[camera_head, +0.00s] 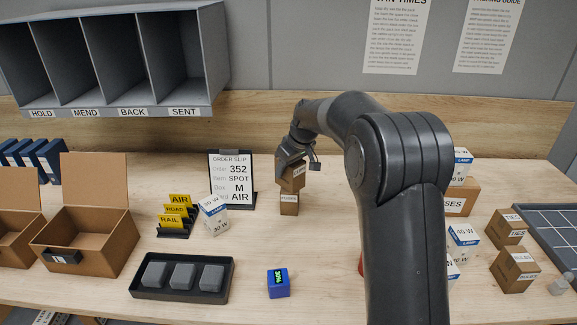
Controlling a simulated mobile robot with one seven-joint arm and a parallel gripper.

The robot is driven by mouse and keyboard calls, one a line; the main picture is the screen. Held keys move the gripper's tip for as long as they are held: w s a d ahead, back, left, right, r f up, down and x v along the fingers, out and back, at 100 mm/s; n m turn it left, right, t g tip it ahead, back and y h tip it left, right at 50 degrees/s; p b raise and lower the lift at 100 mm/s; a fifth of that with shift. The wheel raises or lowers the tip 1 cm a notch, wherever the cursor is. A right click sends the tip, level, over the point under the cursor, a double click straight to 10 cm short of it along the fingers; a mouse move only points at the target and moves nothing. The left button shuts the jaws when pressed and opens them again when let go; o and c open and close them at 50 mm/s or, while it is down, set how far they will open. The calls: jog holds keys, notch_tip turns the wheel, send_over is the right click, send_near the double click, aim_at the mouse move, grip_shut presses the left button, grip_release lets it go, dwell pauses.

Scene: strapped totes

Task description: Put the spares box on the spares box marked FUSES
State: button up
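A small brown spares box marked FUSES (289,205) stands upright on the table, right of the order slip stand. Another small brown spares box (291,183) is directly above it, slightly turned, with a white label too small to read. My gripper (291,162) reaches down from above and appears shut on this upper box, hiding its top and part of its sides. I cannot tell whether the upper box touches the FUSES box or hangs just above it.
My arm crosses the middle right, partly hiding a larger carton labelled "SES" (458,202) and several lamp boxes (463,240). Boxes marked TIES (505,229) and another brown box (514,270) stand at right. The order slip (231,180) and a lamp box (213,215) are close left.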

jog(key=o, duration=0.4)
jog(key=shift+r, duration=0.1)
jog(key=v, duration=1.1)
jog(key=shift+r, duration=0.1)
jog(key=shift+s+d+r, duration=0.1)
jog(key=shift+s+r, duration=0.05)
jog(key=shift+r, duration=0.25)
jog(key=s+d+r+m+h, duration=0.1)
jog(key=s+d+r, duration=0.1)
jog(key=s, duration=0.3)
jog(key=s+d+r+m, duration=0.1)
jog(key=s+d+r, duration=0.15)
jog(key=s, duration=0.25)
jog(key=s+d+f+m, duration=0.2)
jog(key=s+d, duration=0.1)
jog(key=s, duration=0.6)
jog(key=s+d+f+m+t+h, duration=0.1)
jog(key=s+d+f+m, duration=0.1)
jog(key=s, duration=0.8)
jog(key=s+d+f+m+t+h, duration=0.1)
jog(key=s+d+f+m, duration=0.2)
jog(key=s, duration=0.7)
jog(key=shift+s+d+f, duration=0.1)
jog(key=shift+d+f, duration=0.15)
jog(key=shift+d, duration=0.2)
jog(key=shift+d+f, duration=0.25)
jog(key=shift+d, duration=0.2)
